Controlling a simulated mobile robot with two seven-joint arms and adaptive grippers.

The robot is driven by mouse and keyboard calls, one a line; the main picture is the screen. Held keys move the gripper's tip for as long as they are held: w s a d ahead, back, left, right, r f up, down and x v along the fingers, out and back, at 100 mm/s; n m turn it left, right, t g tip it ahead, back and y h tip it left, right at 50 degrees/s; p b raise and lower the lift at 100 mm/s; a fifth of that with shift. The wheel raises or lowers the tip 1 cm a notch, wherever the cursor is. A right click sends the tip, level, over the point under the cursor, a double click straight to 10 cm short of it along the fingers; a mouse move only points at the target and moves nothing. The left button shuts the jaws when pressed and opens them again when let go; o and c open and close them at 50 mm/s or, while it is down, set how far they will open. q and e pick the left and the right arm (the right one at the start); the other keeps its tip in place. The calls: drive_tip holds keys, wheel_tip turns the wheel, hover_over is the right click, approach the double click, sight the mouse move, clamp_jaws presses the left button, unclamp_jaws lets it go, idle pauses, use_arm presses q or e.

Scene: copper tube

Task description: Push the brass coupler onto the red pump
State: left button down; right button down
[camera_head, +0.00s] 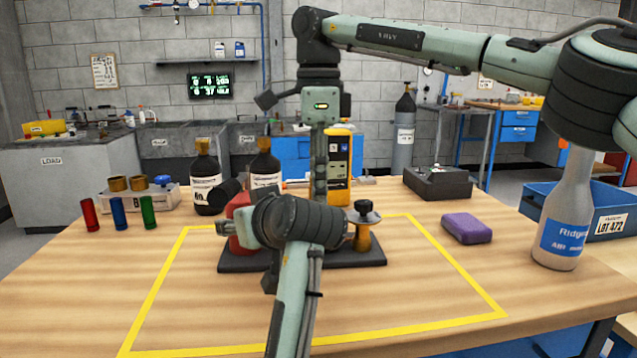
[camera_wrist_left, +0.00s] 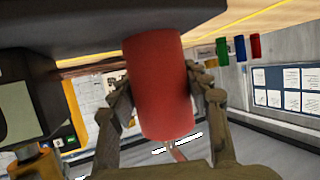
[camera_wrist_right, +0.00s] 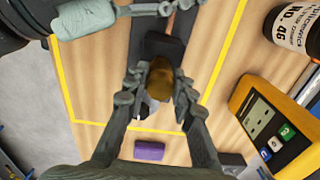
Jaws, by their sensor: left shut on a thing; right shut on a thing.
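The red pump (camera_wrist_left: 160,85) is a red cylinder against a dark base. My left gripper (camera_wrist_left: 162,95) is shut on it, one finger on each side. In the head view the red pump (camera_head: 240,218) shows only partly behind my left wrist. The brass coupler (camera_wrist_right: 160,76) is a short brown-gold piece in the right wrist view. My right gripper (camera_wrist_right: 158,95) is shut on it, beside a black block (camera_wrist_right: 164,46). In the head view my right gripper comes down from above, and its fingertips and the coupler are hidden behind my left arm. Whether coupler and pump touch cannot be seen.
The dark base plate (camera_head: 365,257) lies inside a yellow-taped square and carries a brass post with a dark knob (camera_head: 363,213). Bottles (camera_head: 206,178), a yellow meter (camera_head: 338,160), coloured tubes (camera_head: 118,213), a purple sponge (camera_head: 466,228) and a spray bottle (camera_head: 563,225) stand around it.

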drive_tip(key=shift+f, duration=0.6)
drive_tip(key=c, duration=1.2)
unclamp_jaws()
drive_tip(key=shift+r, duration=0.1)
wheel_tip(320, 180, up, 12)
drive_tip(key=shift+f, duration=0.1)
use_arm(q)
drive_tip(key=c, duration=0.6)
unclamp_jaws()
drive_tip(key=shift+c, duration=0.2)
